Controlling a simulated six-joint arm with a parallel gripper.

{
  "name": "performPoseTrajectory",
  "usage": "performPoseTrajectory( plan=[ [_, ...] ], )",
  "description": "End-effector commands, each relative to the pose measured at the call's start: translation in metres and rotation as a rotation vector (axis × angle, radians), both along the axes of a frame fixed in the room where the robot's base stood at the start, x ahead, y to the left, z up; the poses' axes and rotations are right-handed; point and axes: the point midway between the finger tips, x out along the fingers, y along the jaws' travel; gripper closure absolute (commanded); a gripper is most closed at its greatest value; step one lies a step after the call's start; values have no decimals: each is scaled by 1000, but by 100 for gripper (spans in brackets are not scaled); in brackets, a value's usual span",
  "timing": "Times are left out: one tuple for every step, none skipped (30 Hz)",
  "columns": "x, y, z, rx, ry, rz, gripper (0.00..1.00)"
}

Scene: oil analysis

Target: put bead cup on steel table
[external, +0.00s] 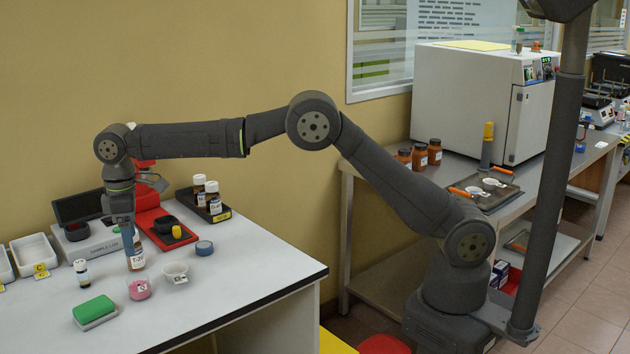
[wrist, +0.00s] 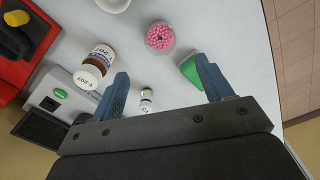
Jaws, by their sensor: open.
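The bead cup (external: 139,289), a small clear cup of pink beads with a label, stands on the white bench near its front. It also shows in the wrist view (wrist: 160,37), ahead of the fingertips and between their lines. My gripper (external: 132,258) points down over the bench close to the cup; in the wrist view its blue fingers (wrist: 163,72) are apart with nothing between the tips. The steel table (external: 456,172) stands at the right behind my arm, holding a large white oven.
A brown T-207 bottle (wrist: 97,62) stands close beside one finger. A small vial (wrist: 147,97), a green block (external: 94,309), a white cup (external: 176,272) and blue tape (external: 204,248) are near. Brown jars (external: 420,155) and a dark tray (external: 507,199) stand on the steel table.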

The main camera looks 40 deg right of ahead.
Motion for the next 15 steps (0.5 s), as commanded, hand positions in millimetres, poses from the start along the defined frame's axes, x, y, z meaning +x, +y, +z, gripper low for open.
performPoseTrajectory(
  plan=[
    [0,0,0,-2,-1,1,28],
    [0,-1,-1,-5,-5,4,28],
    [-1,-2,-3,-15,-14,12,28],
    [-1,-3,-5,-26,-27,20,28],
    [-2,-6,-8,-42,-42,32,28],
    [-3,-10,-12,-70,-70,54,28],
    [-4,-13,-16,-95,-97,77,28],
    [-5,-17,-19,-125,-128,104,28],
    [-5,-24,-25,-169,-173,146,28],
    [-6,-28,-28,-203,-209,184,28],
    [-7,-33,-31,-240,-247,224,28],
    [-8,-40,-35,-288,-296,282,28],
    [-9,-44,-37,-324,-333,328,28],
    [-10,-48,-38,-359,-369,375,28],
    [-11,-53,-40,-406,-416,441,28]
  ],
)
